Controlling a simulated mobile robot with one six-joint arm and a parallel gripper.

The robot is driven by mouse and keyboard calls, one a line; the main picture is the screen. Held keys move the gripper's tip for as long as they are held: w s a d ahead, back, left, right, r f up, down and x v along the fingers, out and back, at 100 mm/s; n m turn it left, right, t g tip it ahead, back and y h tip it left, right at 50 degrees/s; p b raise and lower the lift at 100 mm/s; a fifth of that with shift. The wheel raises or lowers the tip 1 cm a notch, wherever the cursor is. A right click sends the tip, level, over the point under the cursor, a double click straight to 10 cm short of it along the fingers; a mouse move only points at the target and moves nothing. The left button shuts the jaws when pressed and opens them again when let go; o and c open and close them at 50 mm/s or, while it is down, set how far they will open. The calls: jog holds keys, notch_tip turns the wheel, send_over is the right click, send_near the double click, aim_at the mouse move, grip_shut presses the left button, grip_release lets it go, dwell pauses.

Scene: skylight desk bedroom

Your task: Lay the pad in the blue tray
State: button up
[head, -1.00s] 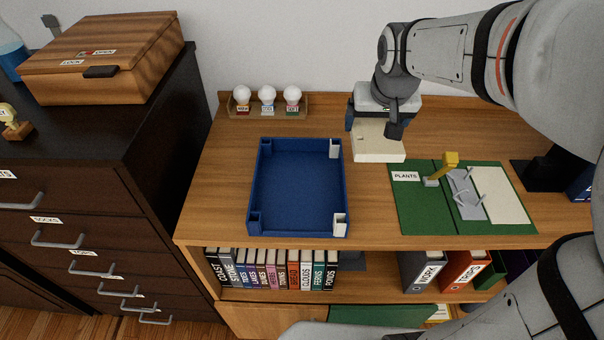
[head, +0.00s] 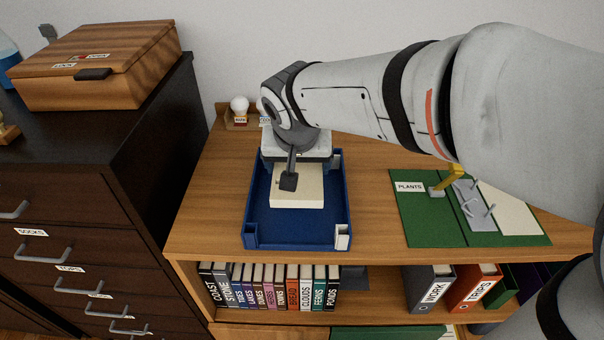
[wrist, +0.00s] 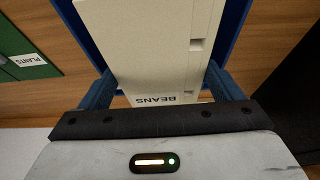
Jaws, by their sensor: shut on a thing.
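The pad (head: 298,188) is a cream block, and in the wrist view the pad (wrist: 150,45) carries the label "BEANS" and small notches on one side. My gripper (head: 290,170) is shut on it, with a blue finger on either side in the wrist view (wrist: 165,88). The pad is over the tray's back and middle part. I cannot tell whether it touches the tray floor. My arm hides part of the tray's back edge.
A green mat (head: 415,225) labelled "PLANTS" lies to the right with a yellow-topped clamp (head: 447,179). A bulb holder (head: 237,124) stands behind the tray, partly hidden by my arm. Books (head: 270,287) fill the shelf below. A dark drawer cabinet (head: 110,170) stands left.

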aim_at(297, 165)
jog(key=shift+f, duration=3.55)
jog(key=shift+b, duration=0.35)
jog(key=shift+f, duration=0.2)
jog(key=o, duration=1)
jog(key=shift+c, duration=0.2)
jog(key=shift+r, duration=0.1)
jog(key=p+v, duration=0.1)
jog(key=v, duration=1.1)
jog(key=shift+r, duration=0.15)
jog(key=s+d+f, duration=0.2)
jog(key=d, duration=0.4)
jog(key=s+d+f+g, duration=0.1)
jog(key=s+d+f, duration=0.1)
jog(key=d, duration=0.5)
jog(key=s+d+f+g, duration=0.1)
jog(key=s+d+f, duration=0.1)
jog(key=d+f, duration=0.2)
jog(key=shift+s+d+m, duration=0.2)
jog(key=shift+d, duration=0.55)
jog(key=shift+s+d+m, duration=0.2)
jog(key=shift+d, duration=0.6)
